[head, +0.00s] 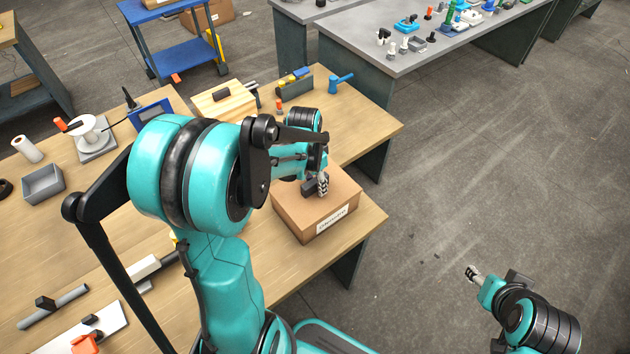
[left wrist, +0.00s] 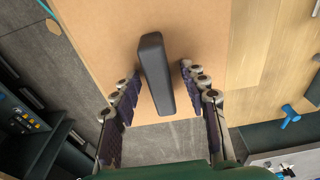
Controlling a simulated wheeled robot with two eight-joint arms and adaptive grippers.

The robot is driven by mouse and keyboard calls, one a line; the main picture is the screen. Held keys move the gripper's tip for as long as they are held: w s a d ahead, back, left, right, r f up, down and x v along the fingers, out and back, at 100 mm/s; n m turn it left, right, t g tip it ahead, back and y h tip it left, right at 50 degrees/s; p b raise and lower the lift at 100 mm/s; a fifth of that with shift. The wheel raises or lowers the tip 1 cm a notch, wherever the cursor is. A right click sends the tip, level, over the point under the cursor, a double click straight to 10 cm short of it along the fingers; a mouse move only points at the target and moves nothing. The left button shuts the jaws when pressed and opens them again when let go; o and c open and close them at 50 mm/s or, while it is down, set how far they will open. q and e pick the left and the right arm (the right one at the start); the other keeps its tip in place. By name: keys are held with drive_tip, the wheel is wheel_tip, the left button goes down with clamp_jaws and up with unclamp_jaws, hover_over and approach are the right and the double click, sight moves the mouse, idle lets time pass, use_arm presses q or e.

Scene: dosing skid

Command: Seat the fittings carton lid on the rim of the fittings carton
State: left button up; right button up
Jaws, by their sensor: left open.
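The fittings carton (head: 311,236) is a brown box with a white label, near the right front edge of the wooden table. A flat brown lid (head: 291,205) lies on top of it; I cannot tell how exactly its edges meet the rim. The lid (left wrist: 103,28) fills much of the left wrist view, with a dark bar handle (left wrist: 157,75) on it. My left gripper (head: 319,186) is over the lid, partly hiding the handle. In the left wrist view its open fingers (left wrist: 160,82) stand on either side of the handle. My right gripper (head: 472,273) is away over the floor, its opening unclear.
The wooden table (head: 365,125) also holds a wooden box (head: 222,101), a grey bin (head: 43,184), a spool (head: 91,130) and a blue tool (head: 340,83). A grey bench (head: 470,62) with small parts stands behind. Floor to the right is clear.

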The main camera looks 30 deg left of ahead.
sight(311, 183)
use_arm(q)
drive_tip(key=shift+r, duration=0.1)
wheel_tip(311, 183, up, 12)
drive_tip(key=s, duration=0.1)
drive_tip(key=shift+s+a, duration=0.15)
drive_tip(key=shift+a, duration=0.15)
idle(0.4)
drive_tip(key=s+d+f+n+t+b, duration=0.3)
drive_tip(key=s+d+t, duration=0.3)
drive_tip(key=s+d, duration=0.3)
drive_tip(key=shift+s+d+f+n+y+b, duration=0.35)
drive_tip(key=shift+d+f+n, duration=0.35)
drive_tip(key=shift+d, duration=0.4)
idle(0.5)
